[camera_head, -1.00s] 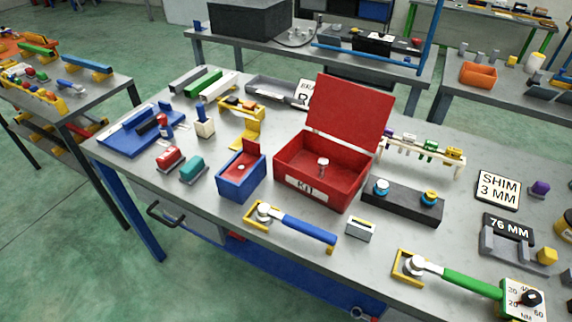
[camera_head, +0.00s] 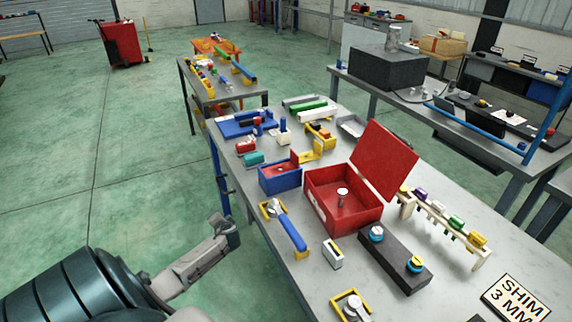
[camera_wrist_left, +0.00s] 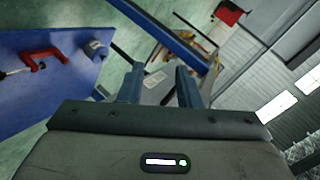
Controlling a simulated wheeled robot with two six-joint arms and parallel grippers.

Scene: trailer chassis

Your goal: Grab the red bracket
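A red C-shaped piece (camera_wrist_left: 42,58), which looks like the red bracket, lies against a blue surface (camera_wrist_left: 60,100) at the left of the left wrist view. A small dark-tipped part touches its left end. In the head view I cannot make it out. My left gripper (camera_head: 230,232) is beside the workbench's left edge, over the floor. In the left wrist view its two fingers (camera_wrist_left: 159,88) stand apart with nothing between them; the red piece is off to their left. My right gripper is not in view.
The workbench (camera_head: 345,125) holds an open red kit box (camera_head: 325,205), a blue box (camera_head: 282,178), a blue-handled wrench (camera_head: 291,232) and a dark block (camera_head: 395,258). Another table (camera_head: 225,98) stands behind.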

